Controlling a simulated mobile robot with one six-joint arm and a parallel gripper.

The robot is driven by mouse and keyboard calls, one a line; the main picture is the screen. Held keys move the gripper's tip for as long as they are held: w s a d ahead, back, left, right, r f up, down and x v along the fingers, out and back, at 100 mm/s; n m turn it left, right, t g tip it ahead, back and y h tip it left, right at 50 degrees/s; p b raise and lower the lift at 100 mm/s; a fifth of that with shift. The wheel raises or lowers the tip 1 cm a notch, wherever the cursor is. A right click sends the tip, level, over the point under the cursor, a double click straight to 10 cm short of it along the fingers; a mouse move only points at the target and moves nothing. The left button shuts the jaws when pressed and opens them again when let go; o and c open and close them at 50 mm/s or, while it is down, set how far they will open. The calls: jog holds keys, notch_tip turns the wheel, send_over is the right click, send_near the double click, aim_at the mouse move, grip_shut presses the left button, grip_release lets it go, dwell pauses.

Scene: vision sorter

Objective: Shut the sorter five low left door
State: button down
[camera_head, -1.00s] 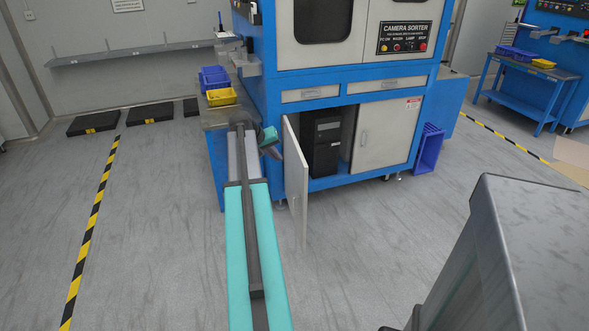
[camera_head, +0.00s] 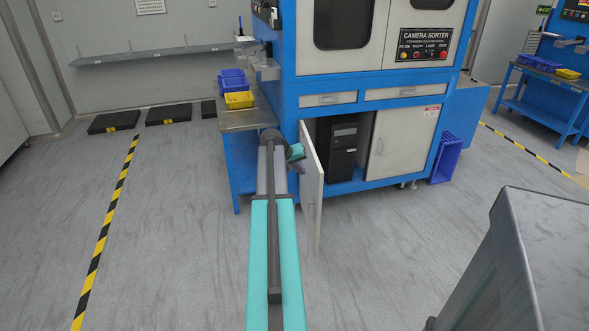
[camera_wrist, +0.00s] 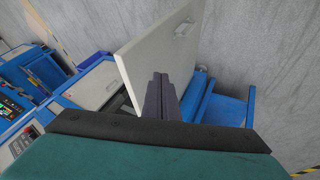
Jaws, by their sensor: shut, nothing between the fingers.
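The low left door (camera_head: 312,195) of the camera sorter (camera_head: 375,88) stands wide open in the head view, swung out toward me. Its cabinet opening shows a black computer (camera_head: 337,146) inside. My gripper (camera_head: 299,163) is small there, just left of the door, by its outer face near the hinge side. In the wrist view the pale door panel (camera_wrist: 160,45) rises with its handle (camera_wrist: 184,29) on the face toward me. The dark shut fingers (camera_wrist: 161,96) are close against that face, empty; I cannot tell whether they touch it.
The low right door (camera_head: 402,140) is shut. A side table (camera_head: 245,120) with blue and yellow bins stands left of the sorter. A blue crate (camera_head: 445,158) is on the floor at right. A grey block (camera_head: 545,260) fills the lower right. Floor before the door is clear.

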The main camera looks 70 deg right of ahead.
aim_at(317, 175)
jog(key=shift+s+d+f, duration=0.35)
jog(key=shift+s+d, duration=0.4)
jog(key=shift+s, duration=0.2)
jog(key=shift+s+d+f, duration=0.3)
jog(key=shift+s+d, duration=0.45)
jog(key=shift+s, duration=0.15)
